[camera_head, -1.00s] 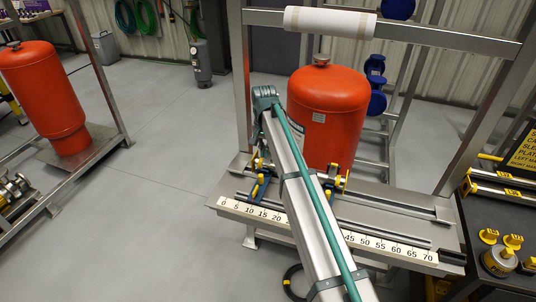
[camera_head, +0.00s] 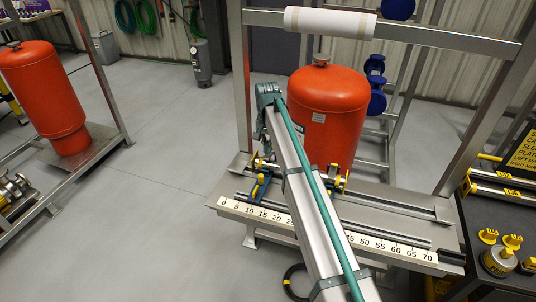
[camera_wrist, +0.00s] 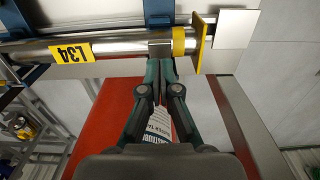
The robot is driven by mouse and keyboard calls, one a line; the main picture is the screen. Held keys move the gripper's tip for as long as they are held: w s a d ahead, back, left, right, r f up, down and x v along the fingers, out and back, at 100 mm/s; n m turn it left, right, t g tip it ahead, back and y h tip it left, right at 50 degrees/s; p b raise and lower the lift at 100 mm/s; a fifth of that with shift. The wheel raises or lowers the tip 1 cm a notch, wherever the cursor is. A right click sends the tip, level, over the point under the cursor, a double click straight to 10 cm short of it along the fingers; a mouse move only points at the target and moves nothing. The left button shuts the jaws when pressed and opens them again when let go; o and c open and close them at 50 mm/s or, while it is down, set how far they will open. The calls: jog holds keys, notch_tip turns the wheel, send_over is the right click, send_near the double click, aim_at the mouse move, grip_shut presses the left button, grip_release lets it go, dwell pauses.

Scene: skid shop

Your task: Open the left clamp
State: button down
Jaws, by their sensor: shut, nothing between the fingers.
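The left clamp (camera_head: 260,186), blue with yellow parts, stands on the rail near the low end of the number scale, partly hidden by my arm. The right clamp (camera_head: 337,180) stands farther right, in front of the red tank (camera_head: 325,128). The head view hides the fingers.
The metal skid frame has an upright post (camera_head: 238,80) left of my arm and a crossbar with a white roll (camera_head: 330,21) above. A dark table (camera_head: 490,220) with yellow-marked parts stands at the right. Open floor (camera_head: 170,200) lies left.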

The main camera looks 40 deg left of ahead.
jog(key=shift+w, duration=0.2)
jog(key=shift+w+a, duration=0.25)
jog(key=shift+w, duration=0.3)
jog(key=shift+w+a, duration=0.2)
jog(key=shift+w, duration=0.35)
jog(key=shift+w+a, duration=0.2)
jog(key=shift+w, duration=0.4)
jog(key=shift+w+a, duration=0.15)
jog(key=shift+w, duration=0.45)
jog(key=shift+r+p, duration=0.1)
jog(key=shift+p, duration=0.2)
notch_tip(320, 180, up, 7)
jog(key=s+p, duration=0.1)
jog(key=p, duration=0.2)
jog(key=shift+d, duration=0.1)
dwell(0.3)
